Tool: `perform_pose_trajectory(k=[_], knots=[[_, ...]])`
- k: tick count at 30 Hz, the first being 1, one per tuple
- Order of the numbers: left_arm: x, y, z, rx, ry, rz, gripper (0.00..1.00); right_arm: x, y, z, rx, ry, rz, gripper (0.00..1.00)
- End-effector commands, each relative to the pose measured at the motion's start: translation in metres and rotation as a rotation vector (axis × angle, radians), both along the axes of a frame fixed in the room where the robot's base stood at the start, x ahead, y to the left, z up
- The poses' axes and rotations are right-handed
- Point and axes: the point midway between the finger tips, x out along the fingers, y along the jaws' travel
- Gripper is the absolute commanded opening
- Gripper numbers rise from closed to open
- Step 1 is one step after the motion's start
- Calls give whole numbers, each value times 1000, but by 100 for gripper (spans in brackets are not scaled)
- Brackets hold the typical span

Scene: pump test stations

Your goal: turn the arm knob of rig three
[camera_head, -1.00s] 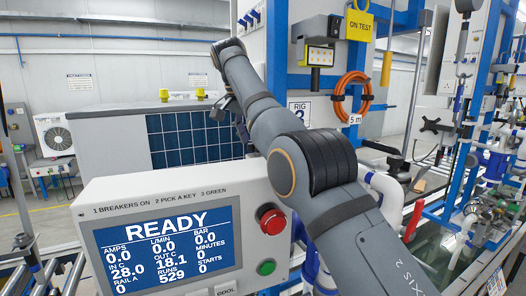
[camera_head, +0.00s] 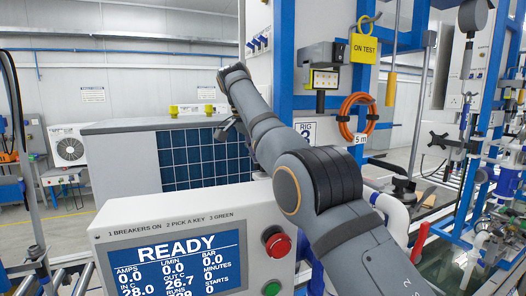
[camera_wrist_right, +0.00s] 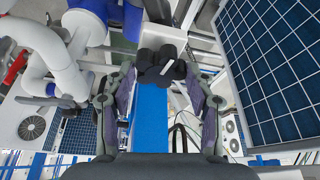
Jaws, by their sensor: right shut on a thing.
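The knob cannot be made out there. The rig three sign (camera_head: 306,129) is partly covered by my arm. My left gripper is not in view.
A control panel with a READY screen (camera_head: 178,262), a red button (camera_head: 277,243) and a green button (camera_head: 272,288) stands in front. White pipes (camera_wrist_right: 42,50) lie close on the left.

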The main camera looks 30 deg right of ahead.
Motion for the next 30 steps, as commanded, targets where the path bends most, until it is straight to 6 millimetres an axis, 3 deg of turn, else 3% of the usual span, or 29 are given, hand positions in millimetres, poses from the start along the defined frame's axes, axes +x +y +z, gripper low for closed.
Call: perform_pose_trajectory(k=[1, 6, 18, 19, 21, 24, 30], knots=[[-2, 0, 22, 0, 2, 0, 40, 0, 1, 11, 0, 8, -50, 22], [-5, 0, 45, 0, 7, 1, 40, 1, 0, 7, 0, 6, -198, 22], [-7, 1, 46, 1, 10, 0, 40, 1, 0, 1, 0, 0, -251, 22], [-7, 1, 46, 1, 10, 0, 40, 1, 0, 1, 0, 0, -250, 55], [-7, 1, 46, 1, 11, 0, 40, 1, 0, 1, 0, 0, -250, 65], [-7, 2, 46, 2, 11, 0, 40, 1, 0, 1, 0, 1, -249, 77], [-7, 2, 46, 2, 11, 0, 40, 1, 0, 1, 0, 2, -249, 77]])
